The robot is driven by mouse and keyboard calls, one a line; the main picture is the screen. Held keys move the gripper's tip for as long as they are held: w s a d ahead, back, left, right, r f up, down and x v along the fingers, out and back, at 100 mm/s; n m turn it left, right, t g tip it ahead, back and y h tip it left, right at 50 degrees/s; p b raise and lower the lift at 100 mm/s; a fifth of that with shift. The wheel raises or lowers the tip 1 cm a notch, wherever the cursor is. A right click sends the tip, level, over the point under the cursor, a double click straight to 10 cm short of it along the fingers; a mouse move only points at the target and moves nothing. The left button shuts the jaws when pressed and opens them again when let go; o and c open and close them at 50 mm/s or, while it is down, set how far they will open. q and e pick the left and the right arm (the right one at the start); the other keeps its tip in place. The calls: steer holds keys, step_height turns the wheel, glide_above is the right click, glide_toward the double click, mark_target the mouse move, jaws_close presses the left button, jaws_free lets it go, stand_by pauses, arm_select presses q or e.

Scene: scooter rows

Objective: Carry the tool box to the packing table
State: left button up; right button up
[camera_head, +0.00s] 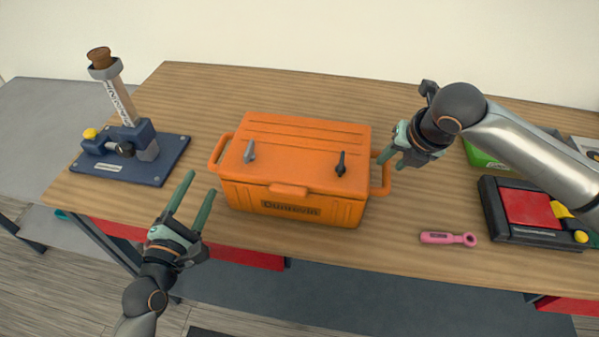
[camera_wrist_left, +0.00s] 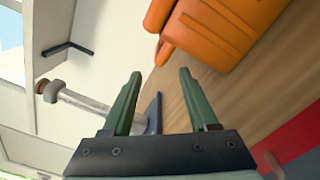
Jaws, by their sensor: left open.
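The orange tool box (camera_head: 290,170) stands upright with its lid closed on the wooden table (camera_head: 330,250). It has a loop handle at each end and two latches on the lid. It also shows at the top of the left wrist view (camera_wrist_left: 210,32). My left gripper (camera_head: 198,190) is open and empty, in front of the left handle and apart from it. My right gripper (camera_head: 391,160) is at the right handle with its fingertips spread; contact with the handle cannot be made out. No table is marked as the packing table.
A blue stand with a corked tube (camera_head: 122,150) is left of the box. A pink wrench (camera_head: 448,238), a black device with a red panel (camera_head: 525,208) and a green container (camera_head: 480,155) lie to the right. A grey surface (camera_head: 40,125) is beyond the left edge.

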mark_target(209, 162)
arm_select(q)
steer(key=x, duration=0.7)
arm_select(e)
steer(key=x, duration=0.7)
steer(key=shift+w, duration=0.1)
arm_select(q)
steer(key=c, duration=0.5)
arm_select(e)
steer(key=c, duration=0.6)
arm_select(q)
jaws_close()
steer(key=shift+r, duration=0.1)
steer(key=shift+w+a, duration=0.1)
arm_select(e)
steer(key=shift+d, duration=0.1)
